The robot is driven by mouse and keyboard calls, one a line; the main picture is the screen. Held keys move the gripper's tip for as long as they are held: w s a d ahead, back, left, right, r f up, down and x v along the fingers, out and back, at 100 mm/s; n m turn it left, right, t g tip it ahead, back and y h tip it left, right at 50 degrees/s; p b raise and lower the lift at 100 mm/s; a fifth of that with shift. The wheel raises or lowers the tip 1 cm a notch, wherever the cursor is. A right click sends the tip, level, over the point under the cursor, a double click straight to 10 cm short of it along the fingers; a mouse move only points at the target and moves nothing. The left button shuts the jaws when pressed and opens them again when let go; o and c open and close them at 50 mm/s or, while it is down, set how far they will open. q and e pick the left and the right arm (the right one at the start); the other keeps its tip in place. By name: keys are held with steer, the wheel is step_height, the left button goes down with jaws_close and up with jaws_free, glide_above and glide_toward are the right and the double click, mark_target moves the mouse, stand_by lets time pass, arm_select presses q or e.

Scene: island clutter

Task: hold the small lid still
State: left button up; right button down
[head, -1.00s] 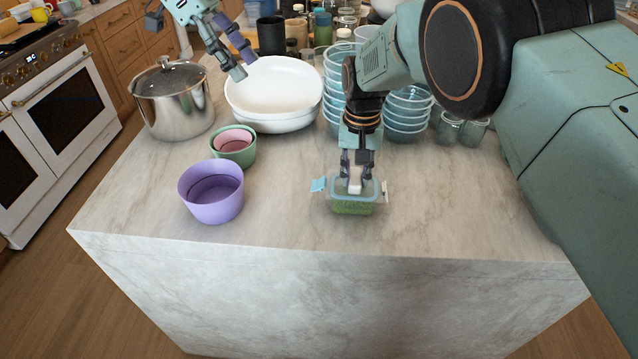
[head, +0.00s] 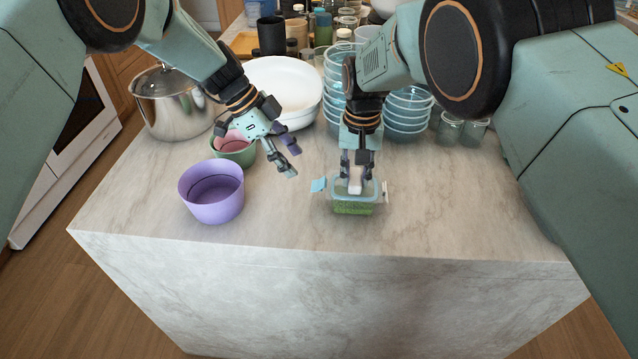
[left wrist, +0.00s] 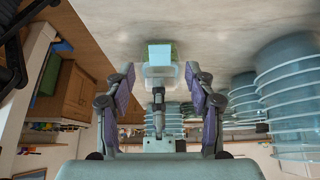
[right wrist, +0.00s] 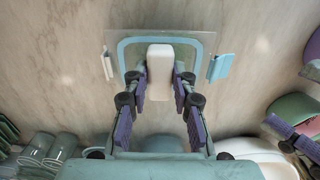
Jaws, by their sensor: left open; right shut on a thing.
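The small lid (head: 371,184) is clear with a blue rim and lies on a small container (head: 353,207) with green contents. A blue flap (head: 319,184) sticks out on its left and a white flap (head: 385,191) on its right. In the right wrist view the lid's blue rim (right wrist: 196,44) surrounds a white block (right wrist: 159,70). My right gripper (head: 356,178) points down and is shut on this block. My left gripper (head: 291,162) is open and empty, above the counter to the left of the container. The left wrist view shows the blue flap (left wrist: 159,53) ahead between its fingers.
A purple bowl (head: 211,205) and a green bowl (head: 237,157) with a pink one inside stand at left. Behind are a steel pot (head: 170,105), a white pan (head: 285,75) and stacked glass bowls (head: 405,125).

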mark_target(314, 185)
arm_select(q)
steer(key=shift+x, duration=3.7)
steer(key=c, duration=0.9)
steer(key=shift+r, duration=0.2)
steer(key=shift+o, duration=0.2)
steer(key=shift+a+r, duration=0.1)
steer(key=shift+r, duration=1)
steer(key=o, duration=0.8)
steer(key=shift+f, duration=0.1)
